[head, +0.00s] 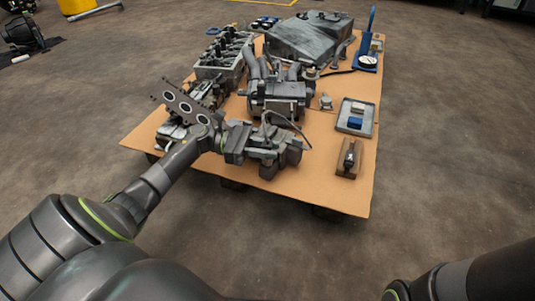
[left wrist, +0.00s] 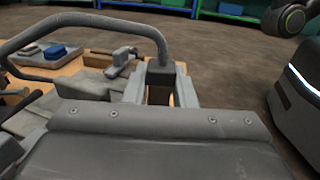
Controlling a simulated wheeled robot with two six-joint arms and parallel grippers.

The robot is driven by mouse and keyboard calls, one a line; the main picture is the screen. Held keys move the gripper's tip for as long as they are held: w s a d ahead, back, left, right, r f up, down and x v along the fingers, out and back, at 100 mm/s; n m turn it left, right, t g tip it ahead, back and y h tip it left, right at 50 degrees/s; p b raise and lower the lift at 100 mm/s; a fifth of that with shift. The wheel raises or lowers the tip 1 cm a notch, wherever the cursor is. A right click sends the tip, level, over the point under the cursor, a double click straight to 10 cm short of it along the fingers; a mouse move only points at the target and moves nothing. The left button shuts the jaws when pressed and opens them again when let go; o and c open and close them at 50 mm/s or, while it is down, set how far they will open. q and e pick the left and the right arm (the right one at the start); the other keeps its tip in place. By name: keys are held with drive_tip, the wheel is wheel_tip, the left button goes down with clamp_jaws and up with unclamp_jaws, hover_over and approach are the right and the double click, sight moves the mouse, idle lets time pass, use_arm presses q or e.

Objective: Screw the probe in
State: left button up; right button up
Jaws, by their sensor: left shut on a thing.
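My left gripper (head: 291,153) is over the near part of the orange-tan board, shut on what looks like the probe. In the left wrist view the gripper's fingers (left wrist: 161,90) close on a small dark block (left wrist: 160,73), and a thick grey cable (left wrist: 95,18) arcs from it to the left. The cable also shows in the head view as a thin dark loop (head: 297,127) above the gripper. The probe's tip is hidden, and I cannot tell whether it touches anything. No threaded hole is clearly visible. My right gripper is out of view.
The board (head: 345,190) carries a dark engine part (head: 277,98) just behind my gripper and a cylinder block (head: 222,55) farther back. A grey tray (head: 357,116) with a blue block and a wooden block (head: 348,158) with a dark tool stand on the right.

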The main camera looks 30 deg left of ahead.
use_arm(q)
drive_tip(key=shift+r+m+g+h, duration=0.15)
drive_tip(key=shift+m+g+h, duration=0.15)
drive_tip(key=shift+m+g, duration=0.45)
drive_tip(key=shift+r+m+g+h, duration=0.1)
drive_tip(key=shift+m+g+h, duration=0.3)
drive_tip(key=shift+g, duration=0.65)
drive_tip(key=shift+m+g, duration=0.25)
drive_tip(key=shift+g, duration=0.05)
drive_tip(key=o, duration=0.9)
drive_tip(key=shift+f, duration=0.1)
drive_tip(key=shift+a, duration=0.6)
drive_tip(key=s+a+p, duration=0.1)
drive_tip(key=a, duration=0.5)
drive_tip(key=shift+a, duration=0.15)
